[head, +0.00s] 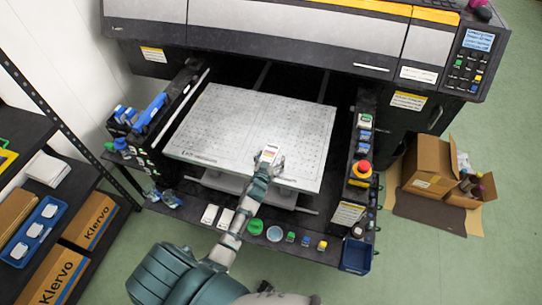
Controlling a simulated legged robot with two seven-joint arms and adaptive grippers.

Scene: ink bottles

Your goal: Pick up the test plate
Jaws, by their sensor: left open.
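The test plate, which looks like a small white plate with a reddish marking (268,153), lies on the large perforated printer bed (225,125), right of the bed's middle and towards its front edge. My left gripper (271,161) is open at the near side of the small plate, with its fingers close around the plate's near part. Contact between the fingers and the plate cannot be made out at this size. My right gripper is not in view.
A large printer (285,45) stands behind the bed. A red emergency button (363,169) is on the right rail. A front ledge holds white pads (217,215) and small coloured items. Cardboard boxes (431,166) stand at right; a dark shelf (68,203) is at left.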

